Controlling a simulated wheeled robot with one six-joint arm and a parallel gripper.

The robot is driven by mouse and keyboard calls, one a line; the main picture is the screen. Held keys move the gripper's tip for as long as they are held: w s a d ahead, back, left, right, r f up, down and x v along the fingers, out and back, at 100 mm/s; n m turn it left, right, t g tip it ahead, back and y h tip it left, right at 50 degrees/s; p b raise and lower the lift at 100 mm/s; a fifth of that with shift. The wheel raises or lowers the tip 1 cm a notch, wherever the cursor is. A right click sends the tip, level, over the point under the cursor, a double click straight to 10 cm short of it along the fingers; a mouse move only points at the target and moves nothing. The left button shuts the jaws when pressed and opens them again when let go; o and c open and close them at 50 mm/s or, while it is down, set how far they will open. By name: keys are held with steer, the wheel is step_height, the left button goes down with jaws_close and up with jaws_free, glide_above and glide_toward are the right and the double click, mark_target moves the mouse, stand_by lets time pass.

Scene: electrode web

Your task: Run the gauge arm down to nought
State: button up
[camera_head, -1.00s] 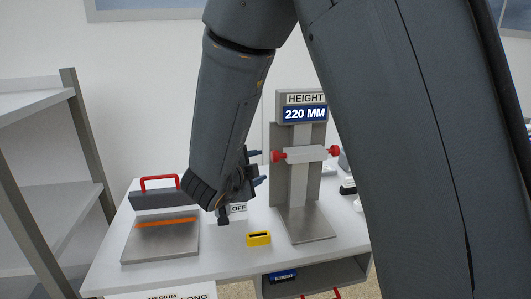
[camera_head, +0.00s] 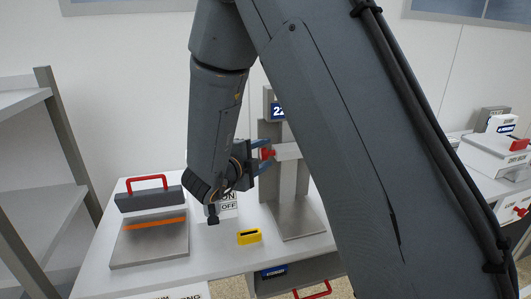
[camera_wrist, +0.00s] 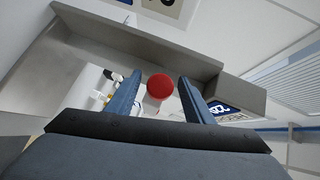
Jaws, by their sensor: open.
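The height gauge (camera_head: 289,199) stands on the white table as a grey column on a flat metal foot. Its display (camera_head: 277,111) is mostly hidden behind my arm. The gauge arm (camera_head: 287,151) is a pale crossbar with a red knob (camera_head: 266,153) on its left end. My gripper (camera_head: 263,156) is at that knob with its fingers pointing right. In the wrist view the red knob (camera_wrist: 160,86) lies between the two open fingers (camera_wrist: 158,98), with gaps on both sides. The bar's right end is hidden by my arm.
A metal plate device with a red handle (camera_head: 146,184) stands on the left of the table (camera_head: 215,262). A small yellow block (camera_head: 249,237) and an ON/OFF sign (camera_head: 229,205) are near the gauge foot. Grey shelves (camera_head: 40,190) stand at far left.

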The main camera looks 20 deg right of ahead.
jaws_close()
step_height(320, 180, down, 13)
steer(key=b, duration=0.9)
jaws_free()
steer(key=b+v, duration=0.1)
steer(key=v, duration=0.6)
steer(key=shift+s+a, duration=0.25)
